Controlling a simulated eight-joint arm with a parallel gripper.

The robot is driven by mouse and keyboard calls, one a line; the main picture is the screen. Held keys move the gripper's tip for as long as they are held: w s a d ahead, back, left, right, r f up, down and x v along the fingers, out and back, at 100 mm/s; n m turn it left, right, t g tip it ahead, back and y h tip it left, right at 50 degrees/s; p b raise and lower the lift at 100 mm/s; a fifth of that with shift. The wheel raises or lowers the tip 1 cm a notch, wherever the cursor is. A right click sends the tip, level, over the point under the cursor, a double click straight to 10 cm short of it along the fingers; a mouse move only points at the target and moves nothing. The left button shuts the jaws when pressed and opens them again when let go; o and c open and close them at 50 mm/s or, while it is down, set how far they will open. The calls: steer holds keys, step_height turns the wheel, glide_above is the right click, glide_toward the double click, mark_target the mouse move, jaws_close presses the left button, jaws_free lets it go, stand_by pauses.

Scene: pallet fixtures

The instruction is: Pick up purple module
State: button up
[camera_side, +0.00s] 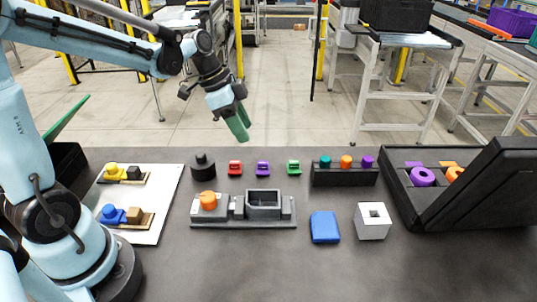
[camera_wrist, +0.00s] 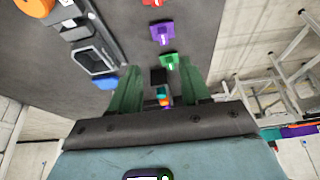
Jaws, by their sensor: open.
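The purple module (camera_side: 262,168) sits on the dark table in a row, between a red module (camera_side: 235,168) and a green module (camera_side: 293,167). In the wrist view the purple module (camera_wrist: 162,33) lies near the top, with the green module (camera_wrist: 168,62) below it and part of the red one above. My gripper (camera_side: 238,124) hangs tilted in the air above the table's far side, clear of the modules. In the wrist view its green fingers (camera_wrist: 160,88) are apart, with nothing held between them.
A black rack (camera_side: 345,175) with teal, orange and purple pegs stands right of the row. A black knob (camera_side: 203,165) is left. A grey fixture (camera_side: 285,213) with an orange knob lies in front. A blue block (camera_side: 324,227), white box (camera_side: 372,222) and open black case (camera_side: 425,212) are right.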

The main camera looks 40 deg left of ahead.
glide_above(263, 162)
steer(key=s+a, duration=0.1)
steer(key=s, duration=0.1)
step_height(263, 162, down, 5)
steer(key=shift+s+a+f, duration=0.15)
steer(key=shift+f, duration=0.05)
steer(key=shift+w+a+x, duration=0.1)
steer(key=shift+a+x, duration=0.05)
steer(key=shift+x, duration=1.15)
steer(key=shift+w+a+x, duration=0.1)
steer(key=shift+w+x, duration=0.05)
steer(key=shift+x, duration=1.15)
jaws_close()
